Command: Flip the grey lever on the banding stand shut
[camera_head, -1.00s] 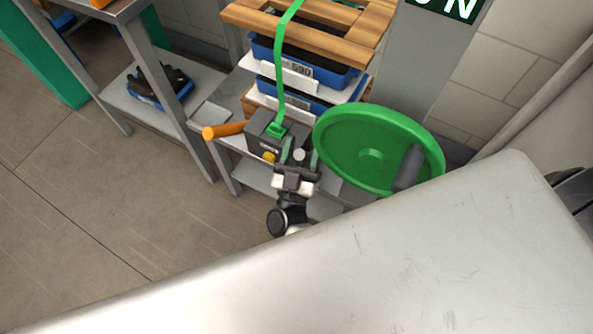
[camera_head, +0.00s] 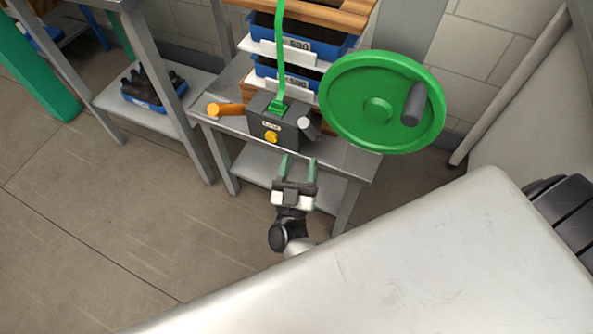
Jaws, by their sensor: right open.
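The banding stand (camera_head: 352,160) is a grey metal table with a dark grey strap box (camera_head: 262,128) on it. A short grey lever (camera_head: 306,124) with a pale round end is at the box's right side; its exact angle is hard to tell. An orange handle (camera_head: 226,110) sticks out left and a yellow button (camera_head: 271,137) is on the front. My right gripper (camera_head: 299,160) is open and empty, its green-tipped fingers pointing at the stand. It is apart from the lever, below it in the picture. My left gripper is not in view.
A big green wheel (camera_head: 350,110) with a dark grip stands right of the box. A green strap (camera_head: 279,50) runs up over stacked blue trays (camera_head: 322,46). A shelf (camera_head: 118,98) with a blue bin is at left. Floor at left is clear.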

